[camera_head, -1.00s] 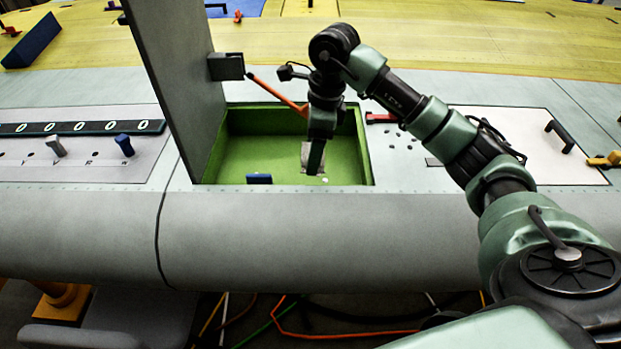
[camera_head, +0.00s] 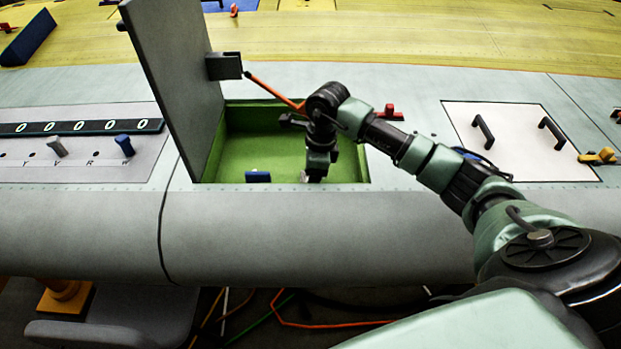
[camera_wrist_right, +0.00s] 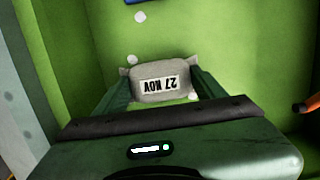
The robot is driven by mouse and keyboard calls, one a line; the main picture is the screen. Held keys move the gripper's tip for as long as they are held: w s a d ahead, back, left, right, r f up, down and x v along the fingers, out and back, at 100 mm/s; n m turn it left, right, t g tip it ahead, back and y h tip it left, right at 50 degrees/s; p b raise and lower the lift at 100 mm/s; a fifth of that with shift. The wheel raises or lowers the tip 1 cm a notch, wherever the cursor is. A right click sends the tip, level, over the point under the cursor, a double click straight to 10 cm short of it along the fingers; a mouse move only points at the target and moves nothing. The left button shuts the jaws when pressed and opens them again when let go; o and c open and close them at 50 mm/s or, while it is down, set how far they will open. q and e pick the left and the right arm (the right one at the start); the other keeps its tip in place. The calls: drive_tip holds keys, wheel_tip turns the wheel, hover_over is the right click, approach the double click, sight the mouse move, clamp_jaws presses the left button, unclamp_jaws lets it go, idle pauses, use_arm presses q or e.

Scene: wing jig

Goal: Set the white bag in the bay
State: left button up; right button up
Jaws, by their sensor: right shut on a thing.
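My left gripper is not in view.
The grey bay lid (camera_head: 180,80) stands open on the left, with an orange rod (camera_head: 275,90) beside it. A blue block (camera_head: 257,177) is at the bay's front edge. A white panel with black handles (camera_head: 515,140) lies to the right. A switch panel (camera_head: 75,150) is at the left.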

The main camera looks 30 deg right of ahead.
drive_tip(key=shift+f, duration=0.15)
drive_tip(key=o, duration=1.1)
drive_tip(key=shift+r, duration=0.45)
wheel_tip(320, 180, up, 11)
drive_tip(key=s+d+b, duration=0.1)
drive_tip(key=b, duration=0.2)
drive_tip(key=shift+d+r+b, duration=0.15)
drive_tip(key=shift+d+b, duration=0.1)
drive_tip(key=shift+b, duration=0.15)
